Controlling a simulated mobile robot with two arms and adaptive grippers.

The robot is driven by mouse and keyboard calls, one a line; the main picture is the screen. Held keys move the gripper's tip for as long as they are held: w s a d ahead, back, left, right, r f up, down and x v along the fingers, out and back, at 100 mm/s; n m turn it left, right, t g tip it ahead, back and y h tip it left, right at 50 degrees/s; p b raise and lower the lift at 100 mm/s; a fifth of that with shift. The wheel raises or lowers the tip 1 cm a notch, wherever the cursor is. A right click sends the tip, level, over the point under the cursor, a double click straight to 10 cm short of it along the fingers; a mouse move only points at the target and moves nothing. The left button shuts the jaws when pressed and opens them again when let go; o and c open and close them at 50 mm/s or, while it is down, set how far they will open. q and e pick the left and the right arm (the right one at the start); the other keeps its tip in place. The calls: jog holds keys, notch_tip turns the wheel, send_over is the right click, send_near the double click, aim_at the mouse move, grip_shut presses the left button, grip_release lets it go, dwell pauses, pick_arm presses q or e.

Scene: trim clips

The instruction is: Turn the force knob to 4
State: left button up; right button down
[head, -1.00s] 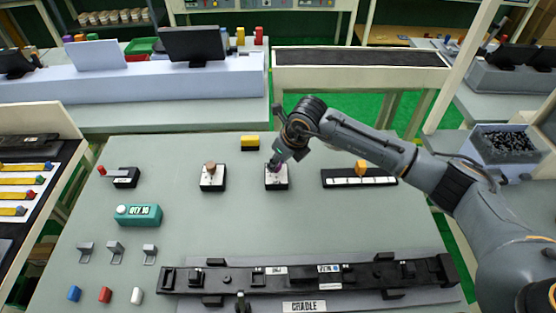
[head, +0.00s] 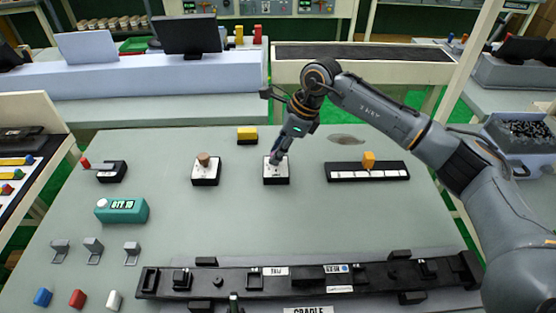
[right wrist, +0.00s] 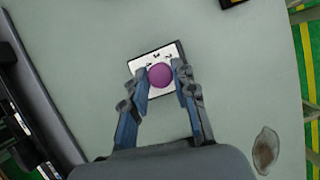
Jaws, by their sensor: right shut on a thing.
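A purple round knob (right wrist: 160,75) sits on a white dial plate (right wrist: 145,60) with small dark marks. In the head view this dial block (head: 276,180) stands in the middle of the table, its knob mostly hidden by my right gripper (head: 278,158). In the right wrist view, the fingers of my right gripper (right wrist: 162,78) stand on both sides of the purple knob and are shut on it. The marks are too small to read, and I cannot tell the knob's setting. A second dial block (head: 205,180) with a brown knob (head: 204,159) stands to the left.
A black slider strip (head: 340,173) with an orange handle (head: 368,160) is at right. A teal counter box (head: 122,211) and small clips stand at left. A long black cradle (head: 230,280) spans the front.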

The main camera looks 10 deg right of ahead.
jog(key=n+b, duration=0.1)
jog(key=n, duration=0.1)
jog(key=n+g+b, duration=0.1)
jog(key=n+b, duration=0.1)
jog(key=shift+w+f+n+g, duration=0.1)
jog(key=shift+w+n+g, duration=0.05)
jog(key=shift+n+g, duration=0.15)
jog(key=shift+n+g+b, duration=0.5)
jog(key=shift+n+b, duration=0.35)
jog(key=shift+n, duration=0.35)
jog(key=shift+w+n+g+b, duration=0.1)
jog(key=shift+n+g+b, duration=0.4)
jog(key=shift+n, duration=0.9)
jog(key=shift+h, duration=0.3)
jog(key=c, duration=1.1)
grip_release()
jog(key=shift+o, duration=0.2)
jog(key=shift+r, duration=0.2)
jog(key=v, duration=1.2)
